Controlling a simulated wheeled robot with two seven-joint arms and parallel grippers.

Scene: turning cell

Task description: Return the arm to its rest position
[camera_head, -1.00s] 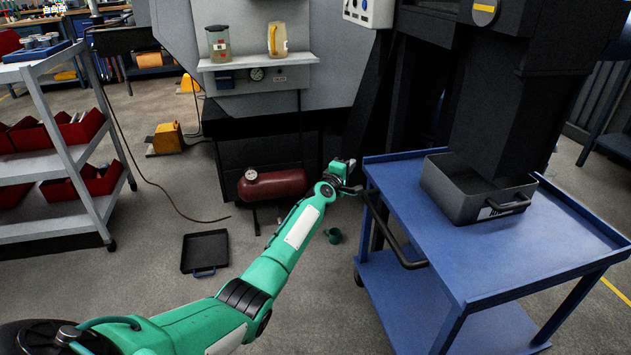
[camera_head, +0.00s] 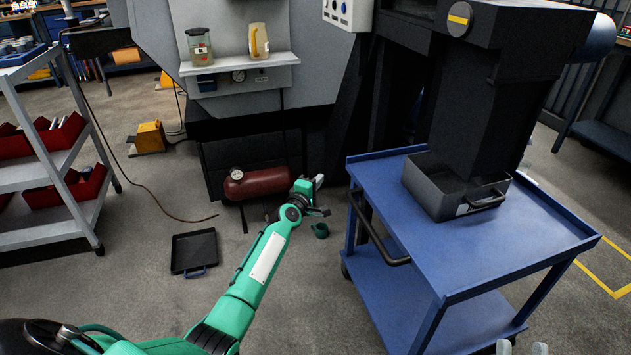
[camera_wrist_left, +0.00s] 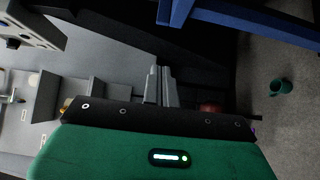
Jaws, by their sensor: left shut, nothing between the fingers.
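My left arm, green, reaches up from the lower left of the head view. My left gripper (camera_head: 318,183) is at its end, left of the blue cart and in front of the machine. In the left wrist view its two grey fingers (camera_wrist_left: 159,86) lie together, shut with nothing between them. Two pale grey tips at the bottom edge of the head view look like my right gripper (camera_head: 521,348); most of it is cut off, so its jaw state is unclear.
The blue cart (camera_head: 420,262) carries a dark grey bin (camera_head: 438,190) under the machine's chute (camera_head: 470,110). A black tray (camera_head: 194,252) and a green mug (camera_head: 320,230) are on the floor. A shelf rack (camera_head: 52,226) with red bins stands left. Floor between rack and arm is mostly clear.

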